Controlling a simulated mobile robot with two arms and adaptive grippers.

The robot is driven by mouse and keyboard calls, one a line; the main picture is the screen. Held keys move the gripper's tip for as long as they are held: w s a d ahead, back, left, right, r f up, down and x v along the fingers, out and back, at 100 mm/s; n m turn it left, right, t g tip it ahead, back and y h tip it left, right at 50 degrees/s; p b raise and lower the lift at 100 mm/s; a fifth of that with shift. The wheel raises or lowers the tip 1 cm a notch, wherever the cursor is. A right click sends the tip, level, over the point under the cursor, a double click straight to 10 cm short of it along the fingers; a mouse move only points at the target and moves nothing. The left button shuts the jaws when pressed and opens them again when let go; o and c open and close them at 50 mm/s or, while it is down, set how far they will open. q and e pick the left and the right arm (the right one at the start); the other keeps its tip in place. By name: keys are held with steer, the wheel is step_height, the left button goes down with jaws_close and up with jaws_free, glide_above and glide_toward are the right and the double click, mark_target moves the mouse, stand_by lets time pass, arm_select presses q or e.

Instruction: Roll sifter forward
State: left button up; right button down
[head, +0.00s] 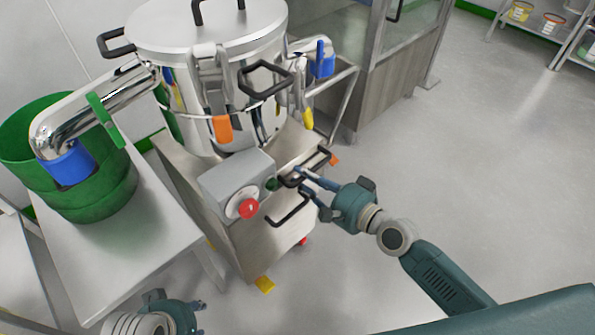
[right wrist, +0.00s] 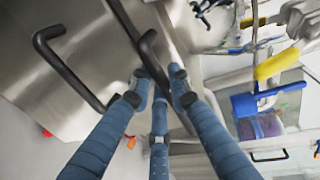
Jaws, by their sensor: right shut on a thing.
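The sifter (head: 215,110) is a shiny steel drum with a flat lid, standing on a boxy steel cart base (head: 262,236). A grey control box with a red button (head: 249,208) is on the base's front. Black handles stick out from the base, one low at the front (head: 288,212) and one at the right (head: 318,163). My right gripper (head: 298,181) is at the right-hand handle; in the right wrist view its fingers close around this black bar (right wrist: 152,58). My left gripper (head: 199,315) is low at the bottom edge, apart from the sifter; its fingers are partly cut off.
A white table (head: 120,255) with green tubs (head: 95,196) stands close at the left, under the sifter's blue-ended outlet pipe (head: 68,165). A cabinet (head: 372,92) stands behind at the right. Shelves with small tubs are far right. The grey floor (head: 480,170) at the right is clear.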

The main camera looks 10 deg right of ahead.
steer(key=shift+s+f, duration=0.1)
steer(key=shift+f, duration=0.05)
steer(key=c, duration=2)
jaws_free()
steer(key=shift+c, duration=0.2)
steer(key=o, duration=0.4)
steer(key=shift+d, duration=0.15)
steer(key=shift+s+d, duration=0.1)
steer(key=shift+s, duration=0.05)
steer(key=v, duration=1.2)
